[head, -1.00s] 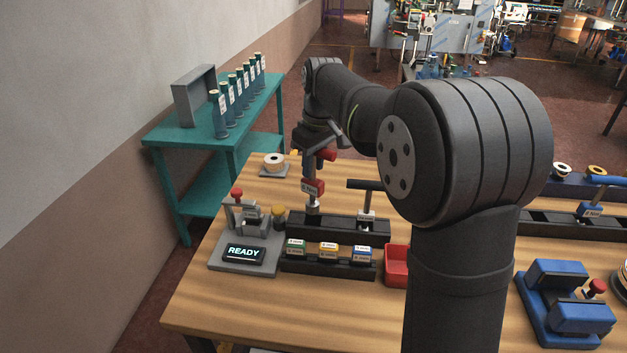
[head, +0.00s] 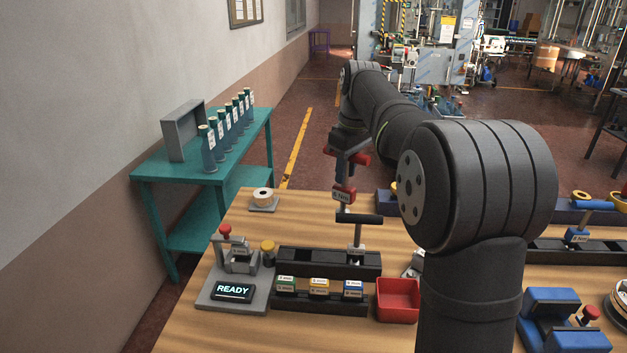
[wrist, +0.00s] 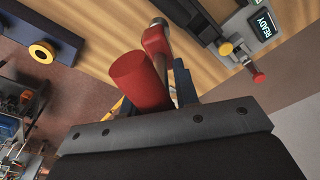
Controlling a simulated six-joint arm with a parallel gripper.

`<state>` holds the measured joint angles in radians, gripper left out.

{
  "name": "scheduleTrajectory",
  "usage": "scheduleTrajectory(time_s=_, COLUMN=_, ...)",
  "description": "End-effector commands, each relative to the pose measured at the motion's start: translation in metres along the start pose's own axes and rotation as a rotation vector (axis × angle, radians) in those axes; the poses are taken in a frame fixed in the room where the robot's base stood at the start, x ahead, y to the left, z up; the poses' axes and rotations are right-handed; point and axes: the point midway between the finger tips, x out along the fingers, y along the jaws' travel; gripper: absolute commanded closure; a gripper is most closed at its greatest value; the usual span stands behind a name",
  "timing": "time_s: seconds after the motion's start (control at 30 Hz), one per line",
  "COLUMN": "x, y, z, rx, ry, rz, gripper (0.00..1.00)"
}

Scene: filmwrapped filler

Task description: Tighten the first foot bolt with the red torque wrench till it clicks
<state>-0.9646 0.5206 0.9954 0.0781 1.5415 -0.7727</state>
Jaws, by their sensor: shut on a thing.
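My gripper (head: 350,160) is shut on the red torque wrench (head: 343,192) and holds it above the wrench rack (head: 300,258). Another wrench with a black handle (head: 358,219) stands in the rack's right part. I cannot make out any foot bolt in these views.
A tester reading READY (head: 233,291) stands left of the rack. Labelled small boxes (head: 319,286) and a red bin (head: 398,300) are in front. A teal bench (head: 205,165) with several bottles stands at left.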

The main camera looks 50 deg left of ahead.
Motion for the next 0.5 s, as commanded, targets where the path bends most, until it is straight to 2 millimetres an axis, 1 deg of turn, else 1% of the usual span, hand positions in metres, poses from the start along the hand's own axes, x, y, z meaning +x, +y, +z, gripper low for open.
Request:
scheduleTrajectory(time_s=0.03, x=-0.001, y=0.012, z=0.014, rx=-0.008, ry=-0.002, rz=0.000, gripper=1.00)
scheduleTrajectory(time_s=0.1, x=-0.001, y=0.027, z=0.033, rx=-0.032, ry=-0.004, rz=-0.002, gripper=1.00)
scheduleTrajectory(time_s=0.27, x=-0.002, y=0.056, z=0.074, rx=-0.086, ry=-0.010, rz=-0.008, gripper=1.00)
scheduleTrajectory(time_s=0.3, x=-0.002, y=0.062, z=0.086, rx=-0.109, ry=-0.012, rz=-0.010, gripper=1.00)
scheduleTrajectory(time_s=0.4, x=-0.001, y=0.069, z=0.103, rx=-0.193, ry=-0.016, rz=-0.018, gripper=1.00)
scheduleTrajectory(time_s=0.5, x=0.002, y=0.069, z=0.113, rx=-0.303, ry=-0.022, rz=-0.028, gripper=1.00)
